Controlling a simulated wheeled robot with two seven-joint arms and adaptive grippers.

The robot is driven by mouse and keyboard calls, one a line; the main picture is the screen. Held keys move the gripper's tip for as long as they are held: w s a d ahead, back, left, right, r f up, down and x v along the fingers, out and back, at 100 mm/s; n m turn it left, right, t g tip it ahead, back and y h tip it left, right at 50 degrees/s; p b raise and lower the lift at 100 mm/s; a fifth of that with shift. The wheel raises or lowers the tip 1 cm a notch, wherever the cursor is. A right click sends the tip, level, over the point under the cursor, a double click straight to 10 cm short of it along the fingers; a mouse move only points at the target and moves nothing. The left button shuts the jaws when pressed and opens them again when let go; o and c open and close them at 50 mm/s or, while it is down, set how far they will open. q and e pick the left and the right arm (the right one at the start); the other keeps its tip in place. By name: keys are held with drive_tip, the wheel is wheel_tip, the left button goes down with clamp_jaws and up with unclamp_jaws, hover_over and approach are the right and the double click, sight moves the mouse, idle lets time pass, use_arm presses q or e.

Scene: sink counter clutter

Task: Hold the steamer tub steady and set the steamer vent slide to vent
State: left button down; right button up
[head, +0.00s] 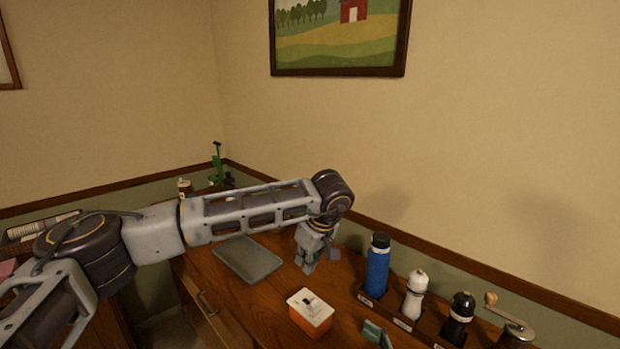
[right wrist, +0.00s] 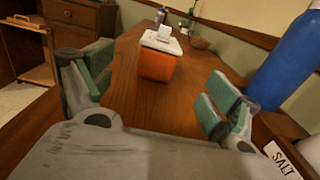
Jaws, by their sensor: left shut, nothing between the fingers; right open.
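The steamer tub is an orange box (head: 310,318) with a white lid (head: 309,303), upright on the wooden counter. In the head view a small dark mark shows on the lid; the slide's setting is too small to read. The tub (right wrist: 157,65) also shows in the right wrist view, with a raised white piece (right wrist: 163,33) on its lid. My left gripper (head: 307,268) points down behind the tub, shut and empty, apart from it. My right gripper (right wrist: 158,85) is open, its green pads either side of the view, with the tub ahead and nothing between them.
A grey tray (head: 248,260) lies left of my left gripper. A blue bottle (head: 377,266), a white shaker (head: 414,295), a dark shaker (head: 459,318) and a hand-crank grinder (head: 515,335) stand in a labelled rack at the right.

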drive_tip(key=shift+s+d, duration=0.15)
drive_tip(key=shift+s, duration=0.05)
drive_tip(key=shift+d, duration=0.1)
idle(0.4)
